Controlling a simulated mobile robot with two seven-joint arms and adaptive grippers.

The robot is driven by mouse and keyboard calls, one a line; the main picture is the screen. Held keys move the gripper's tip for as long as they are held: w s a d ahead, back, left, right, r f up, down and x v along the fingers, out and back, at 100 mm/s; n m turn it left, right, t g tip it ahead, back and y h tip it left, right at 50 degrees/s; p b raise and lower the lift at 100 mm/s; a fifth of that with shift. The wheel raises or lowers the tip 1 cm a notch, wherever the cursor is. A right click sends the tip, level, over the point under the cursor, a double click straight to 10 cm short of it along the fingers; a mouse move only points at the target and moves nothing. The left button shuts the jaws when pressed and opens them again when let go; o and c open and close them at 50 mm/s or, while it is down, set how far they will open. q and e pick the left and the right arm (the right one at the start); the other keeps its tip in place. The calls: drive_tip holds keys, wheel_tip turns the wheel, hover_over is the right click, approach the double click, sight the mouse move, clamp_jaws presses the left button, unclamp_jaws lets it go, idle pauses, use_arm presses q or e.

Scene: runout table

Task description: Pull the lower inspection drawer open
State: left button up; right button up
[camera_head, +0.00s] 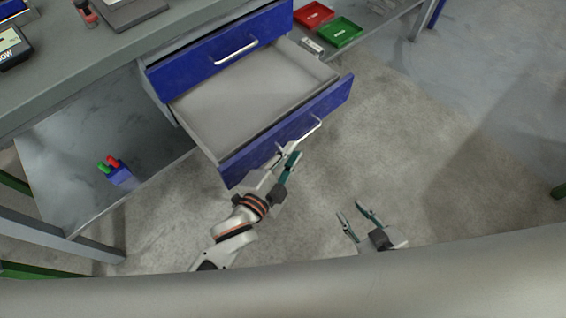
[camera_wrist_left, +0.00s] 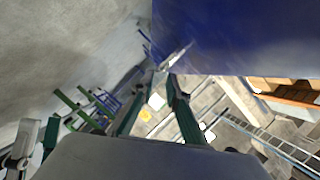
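The lower drawer (camera_head: 245,93) has a blue front and a grey, empty-looking inside. It stands well out from the cabinet, below the shut upper blue drawer (camera_head: 220,47). My left gripper (camera_head: 288,152) is at the lower drawer's silver bar handle (camera_head: 312,130), near the handle's left end. In the left wrist view the fingertips (camera_wrist_left: 164,75) close in on the handle (camera_wrist_left: 177,56), beside the blue drawer front (camera_wrist_left: 235,35). My right gripper (camera_head: 357,215) is open and empty above the floor, to the right of the left arm and apart from the drawer.
A red tray (camera_head: 313,16) and a green tray (camera_head: 340,32) sit behind the drawer's right side. A blue block with red and green parts (camera_head: 118,173) rests on the low shelf (camera_head: 75,150) at left. The concrete floor (camera_head: 430,160) to the right is clear.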

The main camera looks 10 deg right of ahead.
use_arm(q)
drive_tip(key=v, duration=0.5)
drive_tip(key=shift+s, duration=0.1)
idle(0.5)
